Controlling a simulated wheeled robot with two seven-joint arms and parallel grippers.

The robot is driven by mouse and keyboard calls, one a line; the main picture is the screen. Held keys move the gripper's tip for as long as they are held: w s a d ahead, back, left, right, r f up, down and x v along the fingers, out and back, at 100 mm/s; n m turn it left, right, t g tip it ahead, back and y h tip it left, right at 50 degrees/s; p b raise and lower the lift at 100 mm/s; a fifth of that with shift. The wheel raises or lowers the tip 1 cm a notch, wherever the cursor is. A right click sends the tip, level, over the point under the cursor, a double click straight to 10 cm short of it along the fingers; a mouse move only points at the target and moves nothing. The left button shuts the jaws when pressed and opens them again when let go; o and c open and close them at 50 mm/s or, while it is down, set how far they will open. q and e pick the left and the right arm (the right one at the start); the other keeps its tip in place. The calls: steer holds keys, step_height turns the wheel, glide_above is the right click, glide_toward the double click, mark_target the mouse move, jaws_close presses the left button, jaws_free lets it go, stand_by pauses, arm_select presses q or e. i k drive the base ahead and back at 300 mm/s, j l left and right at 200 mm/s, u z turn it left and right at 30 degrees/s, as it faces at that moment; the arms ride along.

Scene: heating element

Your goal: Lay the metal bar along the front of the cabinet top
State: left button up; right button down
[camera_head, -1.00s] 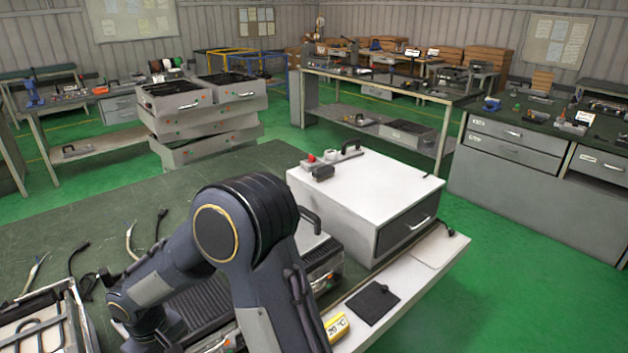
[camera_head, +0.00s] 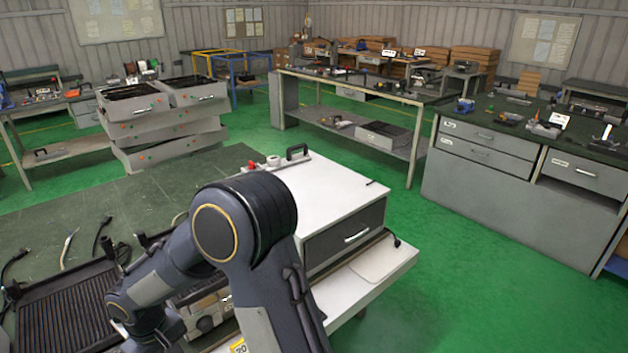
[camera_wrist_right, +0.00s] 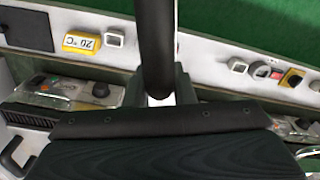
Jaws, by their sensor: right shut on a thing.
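The cabinet (camera_head: 318,196) in the head view has a white top and a grey drawer with a handle. No bar shows on its top. In the right wrist view my right gripper (camera_wrist_right: 157,97) is shut on a dark round bar (camera_wrist_right: 156,45), which I take for the metal bar. The bar runs up out of the top of that view; its far end is hidden. White ledge and a bench lie below it. In the head view my arm covers part of the workbench, and neither gripper can be seen there.
A handle (camera_head: 297,151) and a red button (camera_head: 252,165) sit at the cabinet top's back left. A yellow 20 °C display (camera_wrist_right: 82,42) and several small parts lie on the white ledge (camera_wrist_right: 205,55). Green floor is open to the right of the cabinet.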

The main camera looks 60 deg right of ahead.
mark_target(331, 198)
steer(key=k+l, duration=0.1)
steer(key=l, duration=0.35)
steer(key=k+l, duration=0.1)
steer(key=l, duration=0.35)
steer(key=k+l, duration=0.1)
steer(key=l, duration=0.35)
steer(key=k+l, duration=0.1)
steer(key=l, duration=0.35)
steer(key=k+l, duration=0.15)
steer(key=l, duration=0.25)
steer(key=k+l, duration=0.1)
steer(key=l, duration=0.35)
